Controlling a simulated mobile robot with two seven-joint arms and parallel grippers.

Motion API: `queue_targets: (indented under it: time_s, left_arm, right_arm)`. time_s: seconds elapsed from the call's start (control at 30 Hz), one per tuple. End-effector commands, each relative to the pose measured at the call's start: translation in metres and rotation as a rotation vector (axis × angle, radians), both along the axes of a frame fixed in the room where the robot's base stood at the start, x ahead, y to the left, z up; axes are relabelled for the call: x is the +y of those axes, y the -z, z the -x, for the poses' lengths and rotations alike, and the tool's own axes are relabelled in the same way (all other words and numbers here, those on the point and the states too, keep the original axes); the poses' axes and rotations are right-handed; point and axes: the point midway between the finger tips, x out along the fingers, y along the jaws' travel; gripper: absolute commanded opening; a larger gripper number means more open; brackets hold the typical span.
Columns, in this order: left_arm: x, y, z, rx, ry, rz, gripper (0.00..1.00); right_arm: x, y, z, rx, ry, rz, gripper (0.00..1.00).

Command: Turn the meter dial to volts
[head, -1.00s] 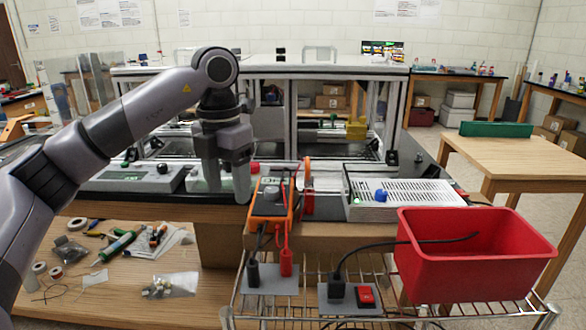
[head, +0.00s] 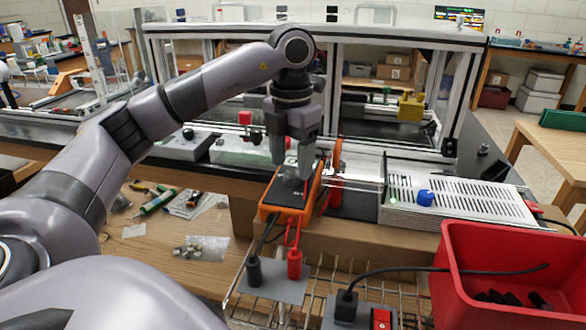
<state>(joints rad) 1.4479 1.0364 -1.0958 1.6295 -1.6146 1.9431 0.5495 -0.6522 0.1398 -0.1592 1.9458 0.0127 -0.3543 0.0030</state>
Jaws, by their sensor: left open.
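The orange meter (head: 268,213) with a dark face lies on a brown block at the front of the bench. Black and red leads run from its lower end. My left gripper (head: 290,168) points down over the upper part of the meter, with its two fingers apart. The fingers hide the dial, so I cannot tell where it points or whether they touch it. My right gripper is not in view.
A white vented power unit (head: 455,205) with a blue knob stands right of the meter. A red bin (head: 505,262) is at the lower right. Black and red plugs (head: 295,264) stand on a plate in front. The extrusion frame (head: 335,90) stands behind.

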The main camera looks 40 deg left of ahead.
Motion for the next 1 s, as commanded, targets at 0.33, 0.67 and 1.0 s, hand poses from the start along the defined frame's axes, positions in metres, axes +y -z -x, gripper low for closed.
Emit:
queue_targets:
  time_s: [0.33,0.67,1.0]
  left_arm:
    - [0.0,0.023,0.0,-0.001,0.0,0.0,0.61]
    - [0.0,0.022,0.0,-0.001,-0.001,0.0,0.06]
    - [0.0,0.022,0.0,-0.001,0.032,0.0,0.04]
  right_arm:
    - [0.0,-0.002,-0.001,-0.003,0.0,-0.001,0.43]
    - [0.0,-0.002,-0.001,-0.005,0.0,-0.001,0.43]
    - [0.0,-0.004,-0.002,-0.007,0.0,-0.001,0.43]
